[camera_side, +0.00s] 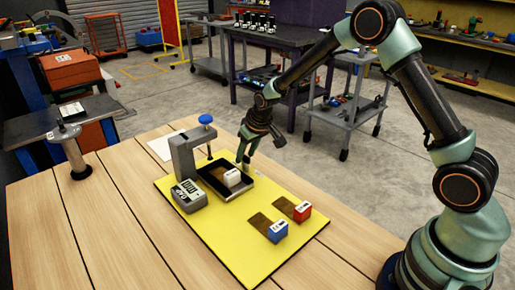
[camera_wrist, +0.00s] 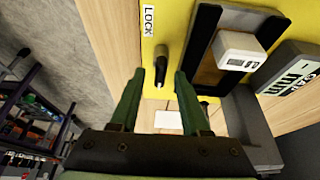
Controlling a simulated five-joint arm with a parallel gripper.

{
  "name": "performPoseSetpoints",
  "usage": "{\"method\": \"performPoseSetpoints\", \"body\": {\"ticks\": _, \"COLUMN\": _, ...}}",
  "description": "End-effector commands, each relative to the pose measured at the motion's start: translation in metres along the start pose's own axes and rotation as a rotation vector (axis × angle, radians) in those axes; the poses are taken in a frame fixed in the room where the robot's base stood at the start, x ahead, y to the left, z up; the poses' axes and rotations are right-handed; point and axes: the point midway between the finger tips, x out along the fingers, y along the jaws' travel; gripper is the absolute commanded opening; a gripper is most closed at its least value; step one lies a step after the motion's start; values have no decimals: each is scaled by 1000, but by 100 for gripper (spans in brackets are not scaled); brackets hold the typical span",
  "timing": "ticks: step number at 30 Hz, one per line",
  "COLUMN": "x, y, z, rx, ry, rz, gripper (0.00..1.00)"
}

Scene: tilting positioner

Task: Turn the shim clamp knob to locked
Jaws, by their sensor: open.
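The shim clamp knob (camera_wrist: 161,68) is a dark upright lever on a round base on the yellow board, beside the tray, in the wrist view. A white label reading LOCK (camera_wrist: 148,20) lies above it in that picture, apart from it. My gripper (camera_wrist: 160,76) is open and empty; its two green fingertips lie either side of the lever's lower end in the picture. I cannot tell whether they touch it. In the side view my gripper (camera_side: 246,164) hangs just over the tray's far right edge, and the knob cannot be made out there.
The dark tray (camera_side: 216,191) holds a white labelled block (camera_side: 231,178). A grey stand (camera_side: 182,158) with a blue knob (camera_side: 205,119) and a digital gauge (camera_side: 188,196) are left of it. Blue (camera_side: 277,231) and red (camera_side: 302,212) blocks sit nearer the front. The yellow board's (camera_side: 240,240) front is clear.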

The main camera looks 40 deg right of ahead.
Motion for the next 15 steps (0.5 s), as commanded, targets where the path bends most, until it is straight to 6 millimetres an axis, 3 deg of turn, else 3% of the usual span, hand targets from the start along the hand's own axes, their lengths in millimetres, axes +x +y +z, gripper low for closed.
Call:
{"method": "performPoseSetpoints", "body": {"ticks": 2, "x": 0, "y": 0, "z": 0, "rx": 0, "ry": 0, "rz": 0, "gripper": 46}}
{"method": "performPoseSetpoints", "body": {"ticks": 6, "x": 0, "y": 0, "z": 0, "rx": 0, "ry": 0, "rz": 0, "gripper": 0}}
{"method": "performPoseSetpoints", "body": {"ticks": 15, "x": 0, "y": 0, "z": 0, "rx": 64, "ry": -2, "rz": 0, "gripper": 0}}
